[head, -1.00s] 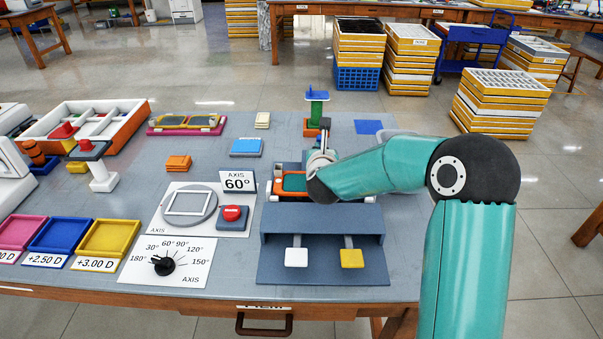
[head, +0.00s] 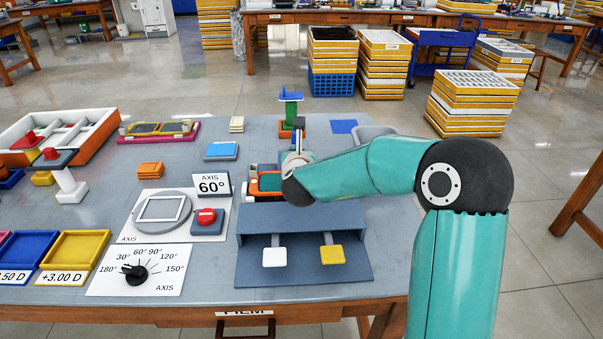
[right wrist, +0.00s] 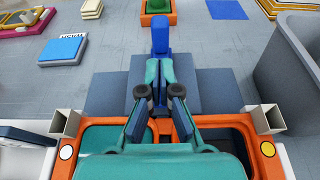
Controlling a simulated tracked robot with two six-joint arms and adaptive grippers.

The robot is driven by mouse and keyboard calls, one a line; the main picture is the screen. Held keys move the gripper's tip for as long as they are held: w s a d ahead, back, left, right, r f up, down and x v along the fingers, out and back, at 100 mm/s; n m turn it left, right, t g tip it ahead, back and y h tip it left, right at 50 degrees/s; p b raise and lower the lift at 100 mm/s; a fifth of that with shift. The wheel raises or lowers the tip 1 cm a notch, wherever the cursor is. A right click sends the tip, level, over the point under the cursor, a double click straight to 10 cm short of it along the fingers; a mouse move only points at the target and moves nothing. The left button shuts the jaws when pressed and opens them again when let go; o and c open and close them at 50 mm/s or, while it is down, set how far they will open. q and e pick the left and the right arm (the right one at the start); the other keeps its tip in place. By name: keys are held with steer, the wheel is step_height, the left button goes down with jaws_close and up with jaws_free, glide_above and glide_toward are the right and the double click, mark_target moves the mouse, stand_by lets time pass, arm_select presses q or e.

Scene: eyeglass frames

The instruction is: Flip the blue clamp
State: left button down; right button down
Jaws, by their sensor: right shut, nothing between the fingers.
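A blue upright piece (right wrist: 162,36), which looks like the blue clamp, stands just beyond my right fingertips in the right wrist view. My right gripper (right wrist: 162,78) is shut, its fingertips together and close to the blue piece; I cannot tell whether they touch. In the head view my right gripper (head: 298,143) hangs beside the orange frame (head: 254,185), behind the grey stand (head: 300,215). The gripper and arm hide much of the frame and clamp. My left gripper is not in view.
A green post with a blue top (head: 290,97) stands behind the gripper. A grey bin (right wrist: 290,60) is close on the right.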

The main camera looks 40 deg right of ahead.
steer(key=v, duration=1)
steer(key=shift+a+f, duration=0.1)
steer(key=shift+a, duration=0.05)
